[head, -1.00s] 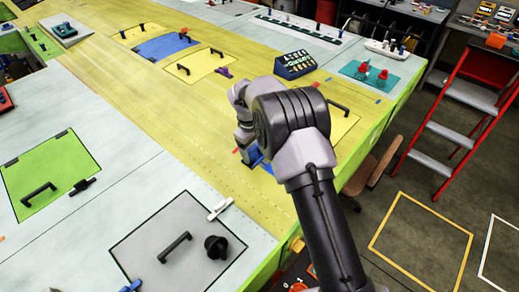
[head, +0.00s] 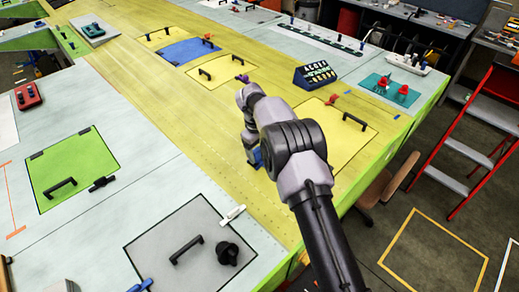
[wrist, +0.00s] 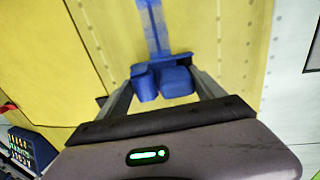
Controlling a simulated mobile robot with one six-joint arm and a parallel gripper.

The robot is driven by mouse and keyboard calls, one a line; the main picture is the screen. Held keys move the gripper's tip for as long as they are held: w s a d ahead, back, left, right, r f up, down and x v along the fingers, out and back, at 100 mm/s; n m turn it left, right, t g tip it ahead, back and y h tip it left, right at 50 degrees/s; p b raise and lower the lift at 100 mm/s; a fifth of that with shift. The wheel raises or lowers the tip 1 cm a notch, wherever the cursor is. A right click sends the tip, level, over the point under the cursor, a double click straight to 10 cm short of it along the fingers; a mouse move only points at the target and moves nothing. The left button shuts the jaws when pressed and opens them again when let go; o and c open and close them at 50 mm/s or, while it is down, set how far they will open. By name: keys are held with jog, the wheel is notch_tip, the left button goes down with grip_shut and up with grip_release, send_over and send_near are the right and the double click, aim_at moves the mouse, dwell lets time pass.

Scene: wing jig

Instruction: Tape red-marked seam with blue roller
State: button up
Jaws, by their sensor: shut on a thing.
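The blue roller (wrist: 175,82) sits between the two fingers of my gripper (wrist: 162,88) in the wrist view, and the gripper is shut on it. A blue strip (wrist: 153,28) runs away from the roller over the yellow surface; I cannot tell whether it is laid tape. In the head view the roller shows as a small blue patch (head: 256,158) below my wrist, low over the yellow band; contact is unclear. An orange-red line (head: 11,200) with short cross ticks lies on the pale panel at the far left.
A grey panel (head: 160,250) with a black handle and knob lies in front. A green panel (head: 60,160) is at left. A dark rack (head: 315,74) and a teal mat (head: 390,92) stand on the right side. A red ladder (head: 480,130) stands beyond the right edge.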

jog(key=s+d, duration=0.1)
jog(key=s+d+b, duration=0.1)
jog(key=s+d, duration=0.1)
jog(key=shift+s+d+f, duration=0.1)
jog(key=shift+s+d, duration=0.05)
jog(key=shift+s, duration=0.1)
jog(key=shift+s+d+r+b, duration=0.2)
jog(key=shift+s+d+b, duration=0.55)
jog(key=shift+s+d, duration=0.8)
jog(key=shift+s+d+f+b, duration=0.15)
jog(key=shift+s+d+b, duration=0.4)
jog(key=shift+s+d, duration=0.75)
jog(key=shift+s+d+f+b, duration=0.1)
jog(key=shift+s+d+b, duration=0.45)
jog(key=shift+s+d, duration=0.7)
jog(key=shift+s+d+r+b, duration=0.15)
jog(key=shift+s+d+b, duration=0.05)
jog(key=shift+s+d, duration=0.95)
jog(key=shift+s+d+r+b, duration=0.1)
jog(key=shift+s+d+b, duration=0.1)
jog(key=shift+s+d, duration=0.95)
jog(key=shift+w+a, duration=0.1)
jog(key=shift+w, duration=0.05)
notch_tip(320, 180, up, 6)
jog(key=p, duration=0.4)
jog(key=shift+s+a, duration=0.3)
jog(key=shift+s, duration=0.1)
